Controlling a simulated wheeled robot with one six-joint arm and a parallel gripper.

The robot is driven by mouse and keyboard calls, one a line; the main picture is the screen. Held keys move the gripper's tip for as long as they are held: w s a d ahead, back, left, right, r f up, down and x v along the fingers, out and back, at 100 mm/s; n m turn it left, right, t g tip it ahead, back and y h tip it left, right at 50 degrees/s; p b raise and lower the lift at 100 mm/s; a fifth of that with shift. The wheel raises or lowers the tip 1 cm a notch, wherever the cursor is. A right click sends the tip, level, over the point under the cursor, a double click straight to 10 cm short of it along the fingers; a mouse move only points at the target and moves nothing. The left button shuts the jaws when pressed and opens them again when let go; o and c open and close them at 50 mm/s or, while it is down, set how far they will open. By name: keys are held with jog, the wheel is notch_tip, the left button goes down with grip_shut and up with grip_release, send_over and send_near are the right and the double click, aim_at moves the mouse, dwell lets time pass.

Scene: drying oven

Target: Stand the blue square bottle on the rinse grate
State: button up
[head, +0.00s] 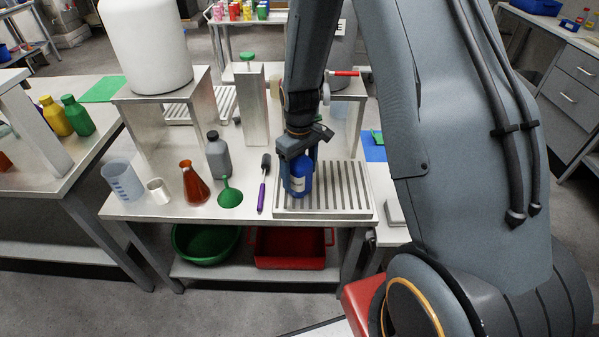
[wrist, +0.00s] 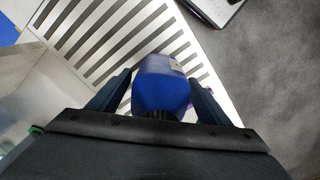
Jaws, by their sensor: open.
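The blue square bottle (head: 299,177) with a pale label is upright at the left part of the rinse grate (head: 352,188), a slatted metal tray on the bench. Its base appears to be on the slats. My gripper (head: 298,160) is over the bottle from above, with a finger on either side of its upper part. In the wrist view the bottle (wrist: 161,88) sits between the fingers of my open gripper (wrist: 160,95), with the slats of the grate (wrist: 100,40) beyond. The bottle's top is hidden under the gripper in the head view.
A metal stand (head: 252,105) is behind. The grate's right side is clear.

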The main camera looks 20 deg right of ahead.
notch_tip(320, 180, up, 11)
jog(key=shift+f+b, duration=0.1)
jog(key=shift+b, duration=1.1)
jog(key=shift+s+r, duration=0.1)
jog(key=shift+r, duration=0.5)
jog(key=s+r+m, duration=0.1)
jog(key=s+m, duration=0.4)
jog(key=s, duration=1.2)
jog(key=shift+s+d+r+t, duration=0.15)
jog(key=shift+s+d+t, duration=0.15)
jog(key=shift+t, duration=0.1)
